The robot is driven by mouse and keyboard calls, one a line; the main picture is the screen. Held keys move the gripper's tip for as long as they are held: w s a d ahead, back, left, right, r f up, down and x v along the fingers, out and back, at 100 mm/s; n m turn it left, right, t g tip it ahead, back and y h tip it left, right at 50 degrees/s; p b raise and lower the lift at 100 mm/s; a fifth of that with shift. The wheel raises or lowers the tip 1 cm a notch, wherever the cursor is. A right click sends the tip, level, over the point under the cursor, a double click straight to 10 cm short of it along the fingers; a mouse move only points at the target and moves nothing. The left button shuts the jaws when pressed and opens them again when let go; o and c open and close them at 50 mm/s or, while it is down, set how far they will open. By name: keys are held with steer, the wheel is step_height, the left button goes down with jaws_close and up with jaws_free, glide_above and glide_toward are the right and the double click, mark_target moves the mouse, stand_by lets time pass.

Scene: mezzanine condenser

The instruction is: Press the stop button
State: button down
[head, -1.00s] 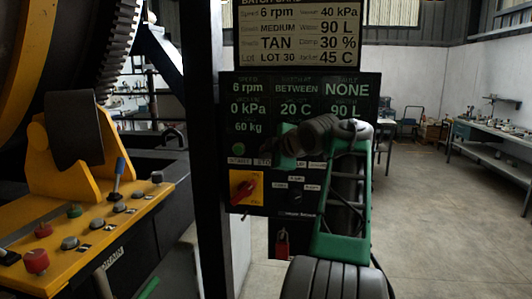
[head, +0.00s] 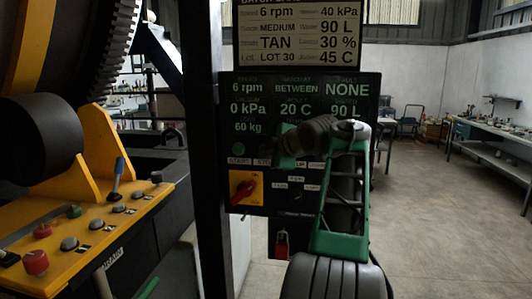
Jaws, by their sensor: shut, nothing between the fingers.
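The control panel (head: 300,95) is dark, with readouts above and a row of labelled controls below. A green button (head: 238,149) sits above a label that reads START. To its right is a label beginning STO (head: 263,161); the stop button above it is not clearly visible, with my wrist in front of that area. My gripper (head: 281,150) is at the panel's middle, just right of that label. Its fingertips are dark and mostly hidden, and I see nothing held. Whether it touches the panel cannot be told.
A red rotary switch on a yellow plate (head: 254,189) and a red padlock (head: 282,244) are below. A yellow console (head: 110,241) with buttons and levers stands left, beside a large toothed drum (head: 112,50). A dark post (head: 204,150) borders the panel. Open floor lies right.

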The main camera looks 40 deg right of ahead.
steer(key=shift+w+d+p, duration=0.2)
steer(key=shift+d+p, duration=0.1)
steer(key=shift+p, duration=0.1)
stand_by(0.6)
steer(key=shift+a, duration=0.1)
steer(key=shift+s+a+b, duration=0.45)
steer(key=shift+a+b, duration=0.05)
steer(key=shift+b, duration=0.25)
steer(key=shift+a, duration=0.1)
steer(key=s+a+b, duration=0.3)
steer(key=shift+a, duration=0.3)
